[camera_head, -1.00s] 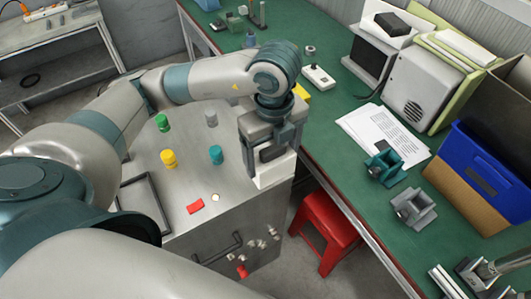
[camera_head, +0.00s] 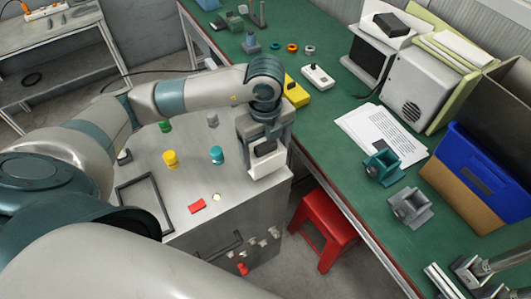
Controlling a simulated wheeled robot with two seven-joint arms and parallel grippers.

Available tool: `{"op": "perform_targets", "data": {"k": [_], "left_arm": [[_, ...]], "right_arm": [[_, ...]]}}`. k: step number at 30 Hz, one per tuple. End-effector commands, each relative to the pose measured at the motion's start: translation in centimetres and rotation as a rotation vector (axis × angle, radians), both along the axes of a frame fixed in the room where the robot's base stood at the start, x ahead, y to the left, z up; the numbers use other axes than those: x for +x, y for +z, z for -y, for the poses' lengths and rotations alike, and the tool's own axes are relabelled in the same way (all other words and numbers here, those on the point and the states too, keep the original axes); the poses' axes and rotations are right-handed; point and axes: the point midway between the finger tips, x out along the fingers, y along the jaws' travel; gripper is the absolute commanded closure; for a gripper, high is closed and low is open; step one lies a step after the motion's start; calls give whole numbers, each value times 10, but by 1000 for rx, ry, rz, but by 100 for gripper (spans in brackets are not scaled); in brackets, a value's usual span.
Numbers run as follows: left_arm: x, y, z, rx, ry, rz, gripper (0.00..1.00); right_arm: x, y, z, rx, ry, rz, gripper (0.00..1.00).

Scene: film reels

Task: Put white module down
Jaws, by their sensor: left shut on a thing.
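The white module (camera_head: 268,167) is a white block with a dark patch, at the right edge of the grey metal cabinet top (camera_head: 235,185). My left gripper (camera_head: 265,150) points down over it and is shut on it. The fingers hide part of the module. I cannot tell whether its underside touches the cabinet top.
Green, yellow, teal and grey knobs, a red piece (camera_head: 197,206) and a dark frame (camera_head: 145,207) are on the cabinet. A red stool (camera_head: 324,230) stands in the gap before the green bench (camera_head: 325,118). A yellow box (camera_head: 296,92) lies near the gripper.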

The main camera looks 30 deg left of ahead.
Motion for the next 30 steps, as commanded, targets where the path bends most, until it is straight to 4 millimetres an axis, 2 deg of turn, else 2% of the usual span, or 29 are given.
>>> {"op": "perform_targets", "data": {"k": [1,6,18,19,21,30], "left_arm": [[-1,-3,0,0,2,-2,49],[0,-19,0,0,1,0,49],[0,-25,0,-1,0,2,49],[0,-25,0,-1,0,1,20],[0,-24,0,-1,0,1,3],[0,-23,0,-1,0,1,3]], "right_arm": [[0,8,0,0,0,0,12],[0,12,0,0,0,0,12],[0,7,3,-3,1,0,12],[0,8,3,-3,1,0,12],[0,9,4,-3,2,0,12],[0,9,4,-3,2,0,12]]}}
